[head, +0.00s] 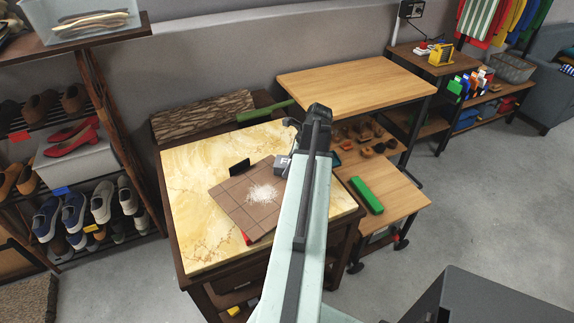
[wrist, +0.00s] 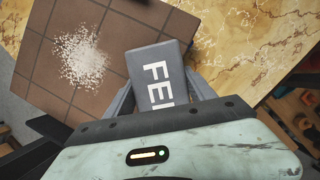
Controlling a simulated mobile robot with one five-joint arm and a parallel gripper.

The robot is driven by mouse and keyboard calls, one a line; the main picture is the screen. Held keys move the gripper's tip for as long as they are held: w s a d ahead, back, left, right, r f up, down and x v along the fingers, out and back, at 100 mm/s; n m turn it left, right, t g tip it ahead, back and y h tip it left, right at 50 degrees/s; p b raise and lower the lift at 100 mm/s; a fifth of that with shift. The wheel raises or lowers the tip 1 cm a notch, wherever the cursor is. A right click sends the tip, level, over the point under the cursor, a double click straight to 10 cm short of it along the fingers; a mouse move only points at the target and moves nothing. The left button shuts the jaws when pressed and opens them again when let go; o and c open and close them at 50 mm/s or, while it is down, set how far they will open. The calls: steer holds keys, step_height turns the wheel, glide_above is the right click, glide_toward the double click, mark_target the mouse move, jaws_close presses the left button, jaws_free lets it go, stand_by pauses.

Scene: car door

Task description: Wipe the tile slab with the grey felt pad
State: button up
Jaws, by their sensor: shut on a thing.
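The tile slab (head: 238,196) is a brown, gridded square lying on a yellow marble-topped table. A patch of white powder (head: 264,193) lies on the slab, and it also shows in the wrist view (wrist: 82,58). My gripper (wrist: 160,92) is shut on the grey felt pad (wrist: 158,68), a block with white letters starting "FE". The pad also shows in the head view (head: 281,165), at the slab's right edge, beside the powder. Whether the pad touches the slab I cannot tell. My arm hides part of the slab's right side and the table behind it.
A small black upright item (head: 238,166) stands at the slab's far edge. A bark-covered log (head: 203,116) lies at the table's back. A green block (head: 366,195) lies on the low wooden table to the right. Bare marble (head: 192,215) is left of the slab.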

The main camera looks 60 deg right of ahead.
mark_target(265, 188)
steer(key=shift+s+a, duration=0.25)
steer(key=shift+s, duration=0.35)
steer(key=shift+s+a, duration=0.25)
steer(key=shift+s, duration=0.3)
steer(key=shift+w+a+f, duration=0.1)
steer(key=shift+w+a, duration=0.3)
steer(key=shift+a, duration=0.75)
steer(key=shift+w+a, duration=0.45)
steer(key=shift+a, duration=0.75)
steer(key=shift+w+a+f, duration=0.1)
steer(key=shift+w+a, duration=0.3)
steer(key=shift+a, duration=0.75)
steer(key=shift+w+a+r, duration=0.1)
steer(key=shift+w+a, duration=0.3)
steer(key=shift+a, duration=0.5)
steer(key=shift+w+a, duration=0.4)
steer(key=shift+a, duration=0.45)
steer(key=shift+r, duration=0.1)
steer(key=shift+d, duration=0.15)
